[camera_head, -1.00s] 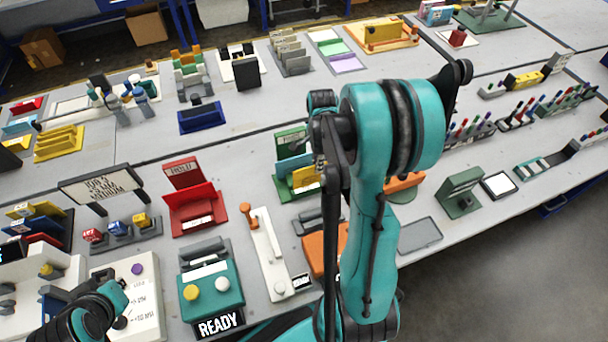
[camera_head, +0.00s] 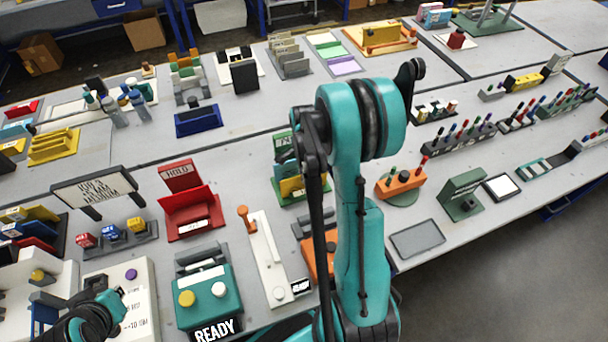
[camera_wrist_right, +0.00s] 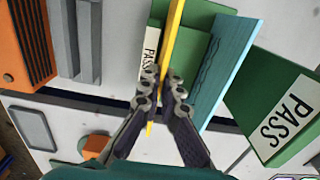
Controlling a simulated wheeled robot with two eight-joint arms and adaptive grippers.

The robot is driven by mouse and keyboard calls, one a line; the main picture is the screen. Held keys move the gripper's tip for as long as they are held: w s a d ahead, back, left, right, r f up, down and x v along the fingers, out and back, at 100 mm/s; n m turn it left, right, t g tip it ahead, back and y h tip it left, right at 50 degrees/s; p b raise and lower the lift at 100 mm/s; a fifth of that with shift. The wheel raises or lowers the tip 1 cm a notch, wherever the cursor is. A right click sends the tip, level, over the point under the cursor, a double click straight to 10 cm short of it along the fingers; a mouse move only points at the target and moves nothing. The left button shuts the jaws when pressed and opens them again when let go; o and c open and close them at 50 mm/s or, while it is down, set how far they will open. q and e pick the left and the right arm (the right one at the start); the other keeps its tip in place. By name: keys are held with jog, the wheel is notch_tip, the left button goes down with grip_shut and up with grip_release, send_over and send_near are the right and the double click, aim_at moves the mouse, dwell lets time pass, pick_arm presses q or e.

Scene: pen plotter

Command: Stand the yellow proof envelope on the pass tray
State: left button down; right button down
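The yellow proof envelope (camera_wrist_right: 172,35) shows nearly edge-on in the right wrist view, between the two fingertips of my right gripper (camera_wrist_right: 163,78), which look closed against it. In the head view the envelope (camera_head: 291,186) is upright at the green pass tray (camera_head: 300,199), in front of a teal envelope. The tray, with its PASS labels, also shows in the right wrist view (camera_wrist_right: 245,88); the teal envelope (camera_wrist_right: 226,65) stands beside the yellow one. I cannot tell whether the yellow envelope's lower edge touches the tray. My left gripper (camera_head: 118,305) is at the lower left; its fingers are unclear.
A red HOLD tray (camera_head: 190,204) stands left of the pass tray. A white lever panel (camera_head: 268,260) and a teal READY box (camera_head: 208,295) are in front. My right arm hides the area right of the tray. A grey flat pad (camera_head: 417,239) lies farther right.

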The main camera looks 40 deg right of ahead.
jog(key=c, duration=1.7)
grip_release()
jog(key=shift+f, duration=0.1)
jog(key=shift+r, duration=0.25)
notch_tip(320, 180, up, 12)
jog(key=f+p, duration=0.1)
jog(key=p, duration=0.3)
jog(key=s+a+r+n+t, duration=0.2)
jog(key=s+a+r+n, duration=0.1)
jog(key=a+n, duration=0.3)
jog(key=s+a+r+n+t, duration=0.2)
jog(key=s+a+r+n, duration=0.1)
jog(key=a+n, duration=0.4)
jog(key=s+a+r+n+t, duration=0.3)
jog(key=a+r+n, duration=0.1)
jog(key=a+n, duration=0.3)
jog(key=shift+s+a+n, duration=0.1)
jog(key=shift+s+n, duration=0.3)
jog(key=shift+n, duration=0.4)
